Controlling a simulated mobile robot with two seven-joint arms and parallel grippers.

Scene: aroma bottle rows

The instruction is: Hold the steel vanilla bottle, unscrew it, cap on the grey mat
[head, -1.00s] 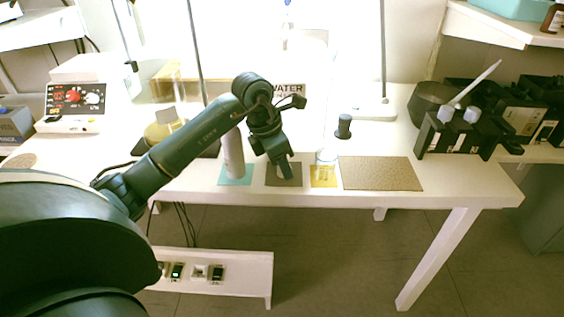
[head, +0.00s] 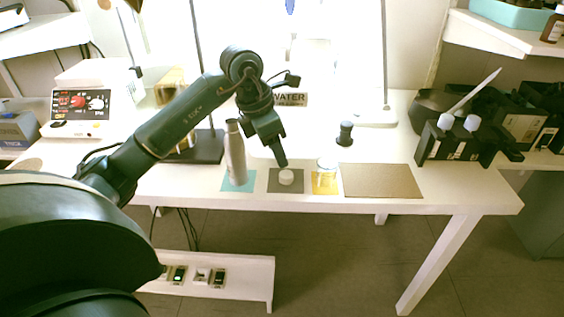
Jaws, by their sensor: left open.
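The steel bottle (head: 235,152) stands upright on the teal mat (head: 238,187), and its narrow neck shows without a cap. A pale round cap (head: 286,177) lies on the grey mat (head: 286,188), just right of the bottle. My left gripper (head: 282,163) points down just above the cap; it is open and looks clear of it. My right gripper is not in view.
A small glass (head: 327,167) stands on the yellow mat (head: 325,189). A tan mat (head: 381,181) lies to its right. A dark small object (head: 345,134) and a WATER sign (head: 290,99) stand behind. A black rack (head: 462,143) is at the right.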

